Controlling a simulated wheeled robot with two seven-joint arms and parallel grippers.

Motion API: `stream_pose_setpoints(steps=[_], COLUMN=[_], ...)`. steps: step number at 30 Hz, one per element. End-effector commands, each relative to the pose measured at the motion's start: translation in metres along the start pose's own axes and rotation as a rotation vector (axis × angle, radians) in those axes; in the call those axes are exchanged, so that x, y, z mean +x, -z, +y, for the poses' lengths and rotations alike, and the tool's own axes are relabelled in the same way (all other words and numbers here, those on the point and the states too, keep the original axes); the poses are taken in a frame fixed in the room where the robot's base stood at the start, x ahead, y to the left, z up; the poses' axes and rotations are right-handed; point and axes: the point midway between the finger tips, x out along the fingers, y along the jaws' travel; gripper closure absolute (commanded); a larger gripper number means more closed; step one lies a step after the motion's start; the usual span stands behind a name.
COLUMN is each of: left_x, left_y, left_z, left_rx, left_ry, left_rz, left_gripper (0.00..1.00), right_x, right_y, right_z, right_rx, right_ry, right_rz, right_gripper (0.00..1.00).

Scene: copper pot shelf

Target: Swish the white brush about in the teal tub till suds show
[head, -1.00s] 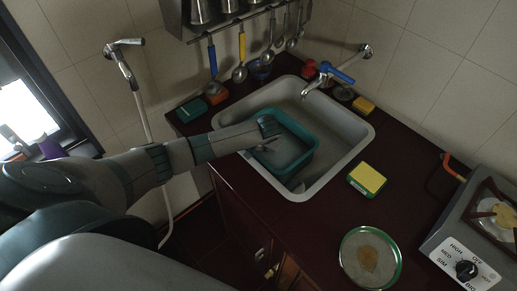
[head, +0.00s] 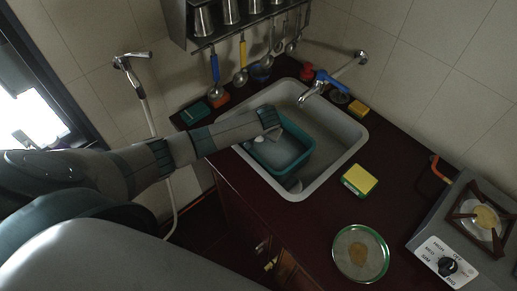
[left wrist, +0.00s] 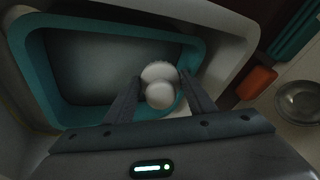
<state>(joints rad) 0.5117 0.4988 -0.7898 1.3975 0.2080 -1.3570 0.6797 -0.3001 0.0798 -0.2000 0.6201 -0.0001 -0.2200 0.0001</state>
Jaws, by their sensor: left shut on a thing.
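The teal tub (head: 303,160) sits in the grey sink basin and holds a smooth greyish liquid. Its rim also shows in the left wrist view (left wrist: 22,70). My left gripper (head: 270,122) is over the tub's back-left part. In the left wrist view its fingers (left wrist: 160,92) are shut on the white brush (left wrist: 157,72), whose two rounded white lumps show between them, near the tub's rim. A small white part of the brush (head: 258,138) shows below the gripper in the head view. How deep the brush sits cannot be told. My right gripper is not in view.
The sink rim (head: 330,172) surrounds the tub, with a blue-handled tap (head: 318,84) behind it. A yellow sponge (head: 360,178), a green-rimmed plate (head: 360,253) and a stove (head: 465,235) stand to the right. Utensils (head: 241,62) hang above the back left.

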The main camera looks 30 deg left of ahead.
Motion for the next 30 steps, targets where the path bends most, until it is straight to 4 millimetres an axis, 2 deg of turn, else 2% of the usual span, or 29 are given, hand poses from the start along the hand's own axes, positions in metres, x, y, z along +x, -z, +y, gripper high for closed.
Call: stream_pose_setpoints(steps=[2,12,30], left_x=[-0.009,-0.025,-0.027], left_y=[0.004,0.011,0.011], left_z=[-0.003,-0.009,-0.009], left_rx=[0.000,0.000,0.000], left_ry=[0.000,0.000,0.000], left_rz=[0.000,0.001,0.000], left_gripper=[0.68,0.68,0.68], right_x=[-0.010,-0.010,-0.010], right_y=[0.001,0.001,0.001], right_z=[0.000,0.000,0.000], right_rx=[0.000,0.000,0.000], right_ry=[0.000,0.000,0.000], right_rz=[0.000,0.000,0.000], right_gripper=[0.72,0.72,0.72])
